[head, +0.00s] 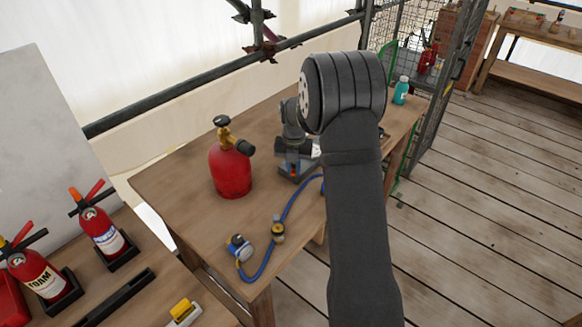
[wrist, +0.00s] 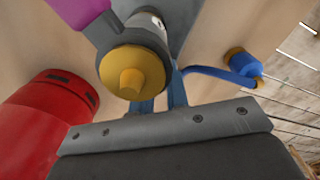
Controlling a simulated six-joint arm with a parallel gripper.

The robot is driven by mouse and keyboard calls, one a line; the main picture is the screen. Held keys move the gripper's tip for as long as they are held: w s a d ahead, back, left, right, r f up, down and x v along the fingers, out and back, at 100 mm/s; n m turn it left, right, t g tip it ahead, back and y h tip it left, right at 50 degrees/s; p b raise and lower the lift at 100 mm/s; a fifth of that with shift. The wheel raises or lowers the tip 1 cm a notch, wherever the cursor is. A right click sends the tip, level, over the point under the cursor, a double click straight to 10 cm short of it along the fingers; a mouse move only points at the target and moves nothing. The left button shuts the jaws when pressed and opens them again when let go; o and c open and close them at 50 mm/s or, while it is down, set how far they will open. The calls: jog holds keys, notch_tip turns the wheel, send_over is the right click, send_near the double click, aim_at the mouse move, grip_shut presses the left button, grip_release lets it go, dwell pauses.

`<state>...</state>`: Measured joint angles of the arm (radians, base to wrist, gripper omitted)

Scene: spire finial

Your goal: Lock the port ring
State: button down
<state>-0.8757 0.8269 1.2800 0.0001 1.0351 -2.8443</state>
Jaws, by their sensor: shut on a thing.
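My gripper (wrist: 161,95) shows in the wrist view as two blue fingers beyond the grey palm plate. The fingers are shut on a grey round fitting with a brass tip (wrist: 133,72), which hides part of them. A magenta part (wrist: 78,10) adjoins the fitting at the upper left. In the head view my gripper (head: 292,150) is over the bench behind my arm, and its grip is too small to make out. A red cylinder (head: 230,172) with a brass valve stands to its left; a red body (wrist: 45,120) shows at the left of the wrist view. I cannot tell which part is the port ring.
A blue hose (head: 285,215) with end fittings lies along the bench (head: 185,175); a blue fitting (wrist: 245,65) shows in the wrist view. Red extinguishers (head: 102,232) stand at the left. A teal bottle (head: 401,92) stands at the bench's far end. A scaffold rail (head: 190,88) runs behind.

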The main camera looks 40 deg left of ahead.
aim_at(294, 172)
jog(key=shift+w+d+n, duration=0.1)
jog(key=shift+w+n, duration=0.05)
jog(key=shift+n, duration=0.25)
jog(key=c, duration=1.4)
grip_release()
jog(key=shift+r, duration=0.1)
notch_tip(294, 172, up, 17)
jog(key=shift+r, duration=0.2)
